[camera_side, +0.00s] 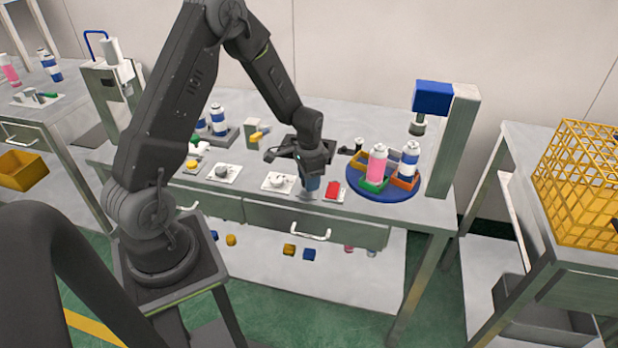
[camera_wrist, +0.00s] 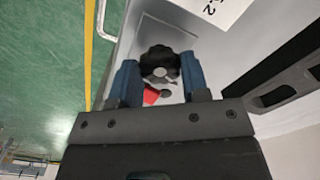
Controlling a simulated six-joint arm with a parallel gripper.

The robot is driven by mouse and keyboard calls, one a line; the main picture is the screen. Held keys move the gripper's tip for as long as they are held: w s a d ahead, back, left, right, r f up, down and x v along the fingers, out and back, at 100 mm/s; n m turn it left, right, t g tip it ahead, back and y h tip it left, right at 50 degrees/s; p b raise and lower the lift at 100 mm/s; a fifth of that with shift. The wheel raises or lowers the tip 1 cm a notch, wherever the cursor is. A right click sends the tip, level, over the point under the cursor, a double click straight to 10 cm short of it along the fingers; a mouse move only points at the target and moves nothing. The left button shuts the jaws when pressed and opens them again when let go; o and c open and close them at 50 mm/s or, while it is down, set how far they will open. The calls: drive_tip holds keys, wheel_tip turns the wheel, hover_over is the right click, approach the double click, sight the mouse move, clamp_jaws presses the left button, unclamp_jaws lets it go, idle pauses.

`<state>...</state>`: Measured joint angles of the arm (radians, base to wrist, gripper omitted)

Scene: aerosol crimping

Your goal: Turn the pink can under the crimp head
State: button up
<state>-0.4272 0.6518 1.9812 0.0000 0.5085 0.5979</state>
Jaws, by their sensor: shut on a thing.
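The pink can (camera_side: 377,166) stands upright in a green holder on the blue round turntable (camera_side: 383,196). The crimp head (camera_side: 418,126) hangs under a blue block on a grey post, above the right part of the turntable. A blue-and-white can (camera_side: 409,158) stands below it in an orange holder. My gripper (camera_side: 311,187) is left of the turntable, low over the table. In the wrist view its blue fingers (camera_wrist: 160,78) are shut on a black round knob-like thing (camera_wrist: 160,63) with a grey centre. In the side view, the held thing is mostly hidden.
A red piece (camera_side: 334,189) lies on a white card just right of my gripper, and also shows in the wrist view (camera_wrist: 151,95). Other cards with small parts (camera_side: 279,183) lie to the left. A yellow wire crate (camera_side: 585,185) stands on the right-hand table.

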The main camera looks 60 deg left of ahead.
drive_tip(key=n, duration=0.5)
drive_tip(key=shift+n, duration=0.3)
drive_tip(key=n, duration=0.5)
drive_tip(key=shift+n, duration=0.3)
drive_tip(key=n, duration=1)
drive_tip(key=shift+n, duration=0.4)
drive_tip(key=o, duration=0.9)
drive_tip(key=shift+o, duration=0.2)
